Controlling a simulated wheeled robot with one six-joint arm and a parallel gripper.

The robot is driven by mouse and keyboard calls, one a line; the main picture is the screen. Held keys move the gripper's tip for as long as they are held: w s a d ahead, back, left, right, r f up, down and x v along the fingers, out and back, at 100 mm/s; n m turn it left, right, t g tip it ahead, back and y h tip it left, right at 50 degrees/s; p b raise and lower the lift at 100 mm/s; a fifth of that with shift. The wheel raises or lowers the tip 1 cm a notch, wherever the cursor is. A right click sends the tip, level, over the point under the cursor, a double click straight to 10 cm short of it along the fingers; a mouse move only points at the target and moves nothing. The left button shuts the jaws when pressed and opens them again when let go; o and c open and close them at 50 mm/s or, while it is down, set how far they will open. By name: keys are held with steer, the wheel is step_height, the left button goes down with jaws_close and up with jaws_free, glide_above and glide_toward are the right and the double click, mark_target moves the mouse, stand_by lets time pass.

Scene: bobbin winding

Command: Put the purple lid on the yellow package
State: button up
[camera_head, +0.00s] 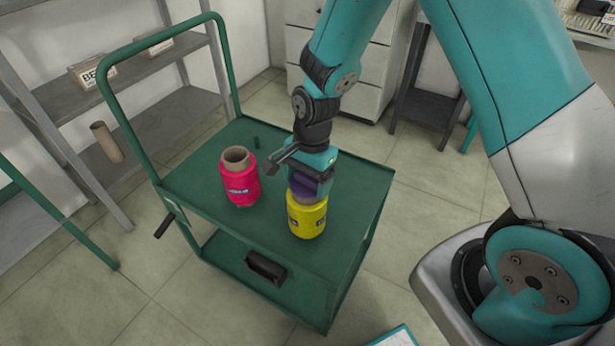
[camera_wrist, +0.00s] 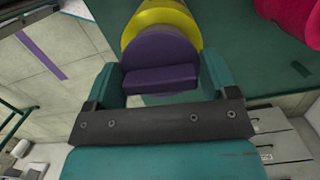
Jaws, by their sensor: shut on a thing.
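The yellow package (camera_head: 307,218) is a spool-like bobbin standing upright on the green cart, with dark marks on its side. The purple lid (camera_head: 303,186) is at the top of the package, just below my gripper (camera_head: 310,176). In the wrist view my gripper (camera_wrist: 162,85) is shut on the raised grip of the purple lid (camera_wrist: 160,50), with one teal finger on each side. The yellow package (camera_wrist: 160,14) shows behind the lid there. I cannot tell whether the lid is fully seated or a little above the package top.
A pink package (camera_head: 240,181) with an open tan core stands left of the yellow one on the green cart (camera_head: 190,180). A small dark green object (camera_head: 256,142) lies near the cart's back. The cart's handle (camera_head: 130,110) rises at left. Grey shelves (camera_head: 165,115) stand behind it.

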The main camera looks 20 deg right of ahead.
stand_by(0.3)
steer(key=o, duration=0.8)
step_height(320, 180, up, 17)
steer(key=w+d+p, duration=0.1)
steer(key=d, duration=0.1)
steer(key=shift+w+r, duration=0.15)
steer(key=shift+w, duration=0.1)
steer(key=shift+d, duration=0.1)
